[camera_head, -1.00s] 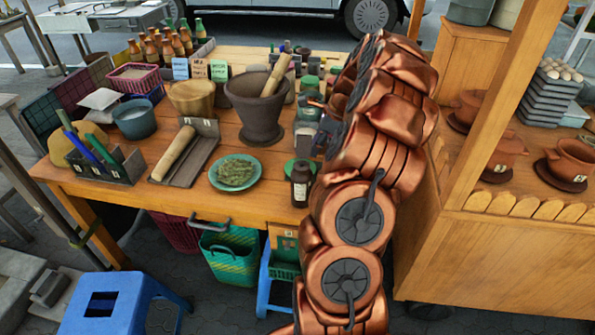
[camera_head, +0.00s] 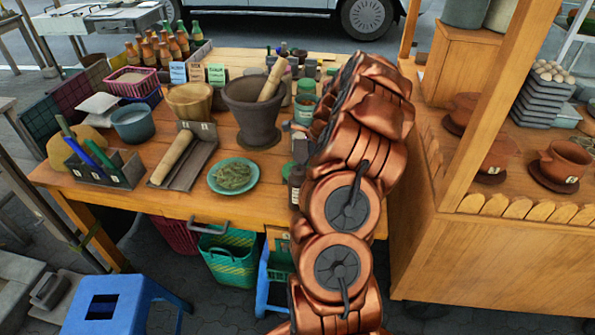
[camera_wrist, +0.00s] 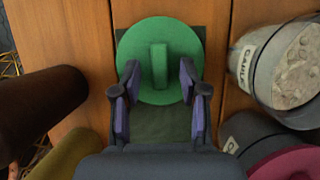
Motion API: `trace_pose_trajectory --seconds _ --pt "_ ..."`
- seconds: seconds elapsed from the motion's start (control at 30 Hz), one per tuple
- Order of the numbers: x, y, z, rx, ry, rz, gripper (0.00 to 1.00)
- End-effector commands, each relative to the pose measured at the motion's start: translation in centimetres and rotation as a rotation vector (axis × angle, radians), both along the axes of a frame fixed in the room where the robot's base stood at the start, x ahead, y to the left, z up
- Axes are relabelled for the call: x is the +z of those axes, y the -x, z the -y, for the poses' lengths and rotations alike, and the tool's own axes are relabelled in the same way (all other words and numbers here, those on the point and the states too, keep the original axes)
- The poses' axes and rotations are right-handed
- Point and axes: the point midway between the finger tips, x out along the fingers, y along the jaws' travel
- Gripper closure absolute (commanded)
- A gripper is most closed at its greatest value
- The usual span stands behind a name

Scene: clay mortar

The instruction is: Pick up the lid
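A round green lid (camera_wrist: 185,45) with a raised bar handle shows in the wrist view, at the upper middle. It rests on or over a dark green square base, partly visible below it. My gripper (camera_wrist: 159,80) is open, with its purple-padded fingers left and right of the handle. There is a visible gap on each side of the handle. The fingertips overlap the lower part of the lid in the picture; I cannot tell their height above it. In the head view my arm hides the gripper, and I cannot make out the lid clearly.
In the wrist view, a dark brown bottle (camera_wrist: 40,105) is at left. A labelled tub of pale contents (camera_wrist: 295,70) and a pink lid (camera_wrist: 290,165) are at right. In the head view, a mortar (camera_head: 252,112) and a green plate (camera_head: 252,186) stand left of my arm.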

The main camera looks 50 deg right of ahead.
Motion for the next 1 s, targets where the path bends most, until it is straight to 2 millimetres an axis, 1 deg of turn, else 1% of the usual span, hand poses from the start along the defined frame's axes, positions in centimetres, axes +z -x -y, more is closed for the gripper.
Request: trace_pose_trajectory --seconds 0.03,0.07,0.37,0.67,0.77,0.87,1.0 --pt "0.0 0.0 0.0 0.0 0.0 0.0 0.65" --pt "0.0 0.0 0.0 0.0 0.0 0.0 0.68" --pt "0.0 0.0 0.0 -0.001 0.0 0.0 0.99" --pt "0.0 0.0 0.0 -0.001 0.0 0.0 1.0" --pt "0.5 0.0 0.1 -0.002 0.001 0.001 1.0" --pt "1.6 0.0 0.1 -0.001 0.004 0.003 1.0" --pt "4.0 0.0 0.1 0.0 0.003 0.001 1.0"
